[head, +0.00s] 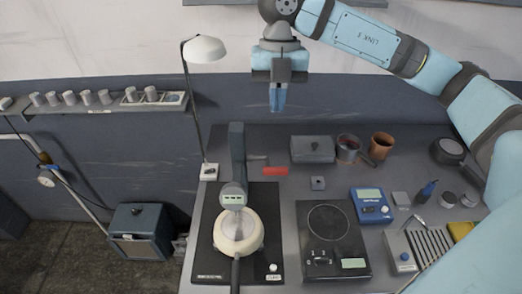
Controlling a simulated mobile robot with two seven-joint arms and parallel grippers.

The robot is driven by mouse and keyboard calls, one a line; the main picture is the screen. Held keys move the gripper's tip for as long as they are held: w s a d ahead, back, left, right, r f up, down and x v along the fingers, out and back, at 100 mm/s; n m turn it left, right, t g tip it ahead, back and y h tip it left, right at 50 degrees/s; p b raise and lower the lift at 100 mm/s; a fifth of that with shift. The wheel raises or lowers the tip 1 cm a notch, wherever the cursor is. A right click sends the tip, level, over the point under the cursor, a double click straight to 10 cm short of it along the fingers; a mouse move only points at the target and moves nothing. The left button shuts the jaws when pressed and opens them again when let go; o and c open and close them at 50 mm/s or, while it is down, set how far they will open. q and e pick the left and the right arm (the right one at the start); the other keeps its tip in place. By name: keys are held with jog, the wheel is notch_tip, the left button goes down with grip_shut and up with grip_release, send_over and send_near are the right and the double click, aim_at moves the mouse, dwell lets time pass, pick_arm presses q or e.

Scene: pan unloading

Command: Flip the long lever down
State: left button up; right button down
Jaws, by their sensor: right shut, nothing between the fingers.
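A lever with a red handle (275,171) sticks out to the right from a dark upright column (237,148) on the bench. The lever looks roughly level, but its exact tilt is hard to tell from above. My right gripper (277,108) is shut and empty. It points down and appears above the lever in the picture, apart from it. My left gripper is out of view.
A cream pan (238,232) sits on a black base (208,262) below the column. A white lamp (205,49) stands to the left. A grey box (312,149), a brown pot (382,146) and a hot plate (335,268) are to the right.

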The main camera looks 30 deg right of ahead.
jog(key=shift+w+d+r, duration=0.1)
jog(key=shift+d+r, duration=0.15)
jog(key=shift+d, duration=0.1)
jog(key=p+x, duration=0.3)
jog(key=x, duration=1)
jog(key=shift+d, duration=0.2)
jog(key=shift+f+p, duration=0.35)
jog(key=shift+f, duration=0.15)
jog(key=shift+f, duration=0.1)
